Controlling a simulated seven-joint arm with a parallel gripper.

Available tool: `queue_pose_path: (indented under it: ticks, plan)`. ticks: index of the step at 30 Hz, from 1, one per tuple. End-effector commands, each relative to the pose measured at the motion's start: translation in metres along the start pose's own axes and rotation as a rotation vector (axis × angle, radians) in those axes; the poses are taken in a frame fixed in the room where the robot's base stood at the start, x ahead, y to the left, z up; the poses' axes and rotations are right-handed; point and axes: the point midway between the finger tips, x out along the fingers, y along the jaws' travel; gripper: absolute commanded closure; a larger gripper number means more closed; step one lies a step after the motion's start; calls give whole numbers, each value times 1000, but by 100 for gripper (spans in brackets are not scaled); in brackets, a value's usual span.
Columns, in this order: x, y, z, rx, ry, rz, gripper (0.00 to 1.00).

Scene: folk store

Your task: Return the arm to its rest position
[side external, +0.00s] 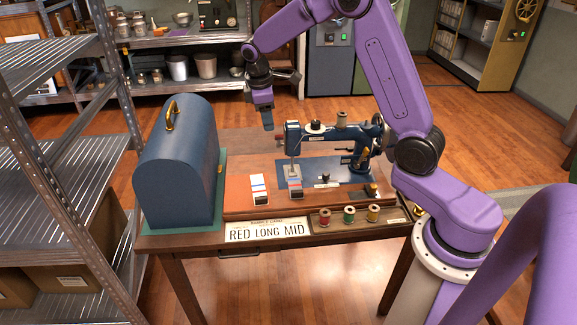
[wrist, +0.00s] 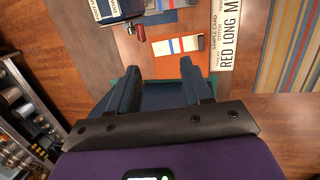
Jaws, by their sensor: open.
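My gripper (side external: 266,118) hangs from the raised purple arm, above the table's back part, between the blue domed case (side external: 180,160) and the blue sewing machine (side external: 335,140). It touches nothing that I can see. In the wrist view my gripper's two dark fingers (wrist: 160,78) stand apart with nothing between them. Part of the blue case shows beneath and between them there. A striped card (side external: 260,188) lies on the brown board left of the machine; it also shows beyond the fingers in the wrist view (wrist: 178,45).
A sign reading RED LONG MID (side external: 265,232) lies at the table's front edge. Red, green and yellow spools (side external: 348,214) stand in a tray to its right. A metal shelf rack (side external: 70,150) stands at the left. The air around my gripper looks clear.

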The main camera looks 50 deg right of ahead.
Motion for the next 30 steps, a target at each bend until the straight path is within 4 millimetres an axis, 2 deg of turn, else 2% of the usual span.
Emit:
queue_pose_path:
  ticks: [6, 14, 23, 30]
  plan:
    - [-34, -70, -8, -53, 58, -14, 51]
    - [-63, -153, 10, -112, 113, -46, 51]
    - [-82, -240, 61, -183, 158, -94, 51]
    - [-84, -295, 118, -241, 179, -137, 51]
